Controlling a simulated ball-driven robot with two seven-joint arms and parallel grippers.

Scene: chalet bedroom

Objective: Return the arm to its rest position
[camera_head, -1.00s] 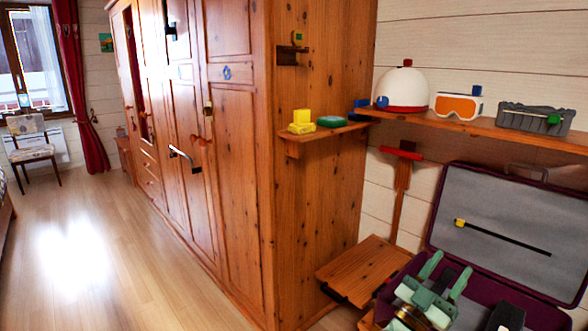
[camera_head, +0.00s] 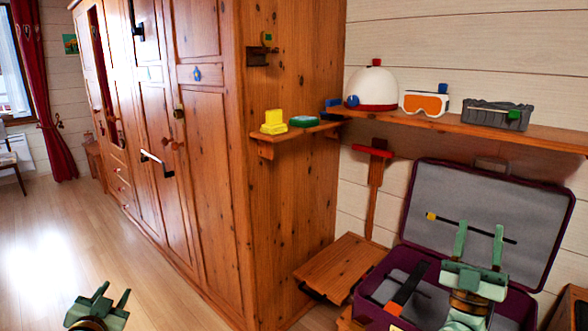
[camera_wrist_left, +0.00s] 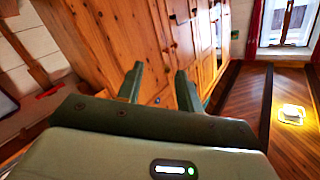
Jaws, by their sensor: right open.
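My left gripper (camera_head: 109,293) is at the bottom left of the head view, low over the bare floor and well apart from the furniture. Its fingers also show in the left wrist view (camera_wrist_left: 159,76), spread with nothing between them. My right gripper (camera_head: 480,233) is at the lower right of the head view, in front of the open suitcase (camera_head: 554,232).
A large wooden wardrobe (camera_head: 215,150) fills the middle. A shelf (camera_head: 562,138) holds a white dome (camera_head: 372,84), orange goggles (camera_head: 425,103) and a grey box (camera_head: 485,113). A low wooden platform (camera_head: 340,262) stands beside the suitcase. The floor (camera_head: 90,240) at left is clear.

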